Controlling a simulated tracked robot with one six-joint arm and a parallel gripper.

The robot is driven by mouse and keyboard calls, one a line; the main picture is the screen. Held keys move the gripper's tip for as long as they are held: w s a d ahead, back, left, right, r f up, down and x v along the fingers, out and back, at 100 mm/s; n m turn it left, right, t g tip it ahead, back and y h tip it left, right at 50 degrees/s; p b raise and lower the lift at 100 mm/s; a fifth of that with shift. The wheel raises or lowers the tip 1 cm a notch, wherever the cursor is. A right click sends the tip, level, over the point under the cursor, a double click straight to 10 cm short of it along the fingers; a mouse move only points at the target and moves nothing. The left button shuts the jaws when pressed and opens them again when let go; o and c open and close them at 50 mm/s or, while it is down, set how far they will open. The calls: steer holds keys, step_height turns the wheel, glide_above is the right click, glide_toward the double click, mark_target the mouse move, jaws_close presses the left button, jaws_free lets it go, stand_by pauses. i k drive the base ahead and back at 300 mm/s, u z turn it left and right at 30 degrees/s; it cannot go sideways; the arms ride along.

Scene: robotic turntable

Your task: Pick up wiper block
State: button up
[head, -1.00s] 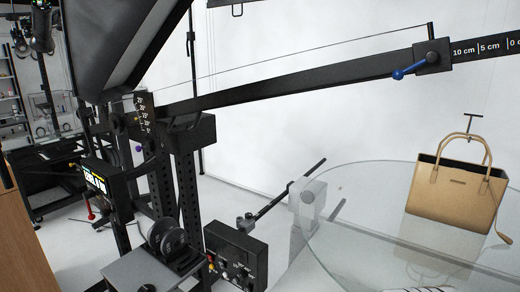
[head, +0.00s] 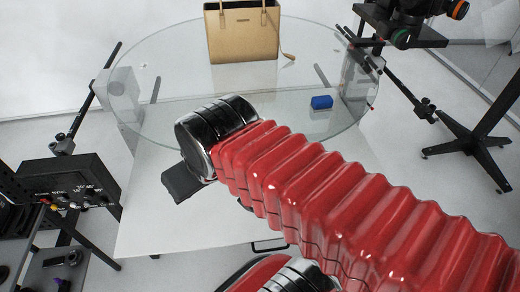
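A small blue block (head: 321,102), which looks like the wiper block, lies on the right part of the round glass turntable (head: 170,110), near its front edge. It is apart from the tan handbag and clear of my red arm. My arm crosses the front of the view from the lower right to a chrome joint near the turntable's front edge. My gripper's fingers cannot be made out. A dark flat piece shows below the chrome joint, but I cannot tell what it is.
A tan handbag (head: 243,32) stands at the back of the turntable. A control box (head: 70,187) is at the left. A black stand (head: 470,140) with equipment is at the right, its rod reaching the glass rim. The glass around the blue block is mostly clear.

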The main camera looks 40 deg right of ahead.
mark_target(322, 103)
steer(key=z, duration=0.85)
steer(key=k, duration=0.8)
steer(key=z, duration=0.3)
steer(key=i, duration=1)
steer(key=u, duration=0.05)
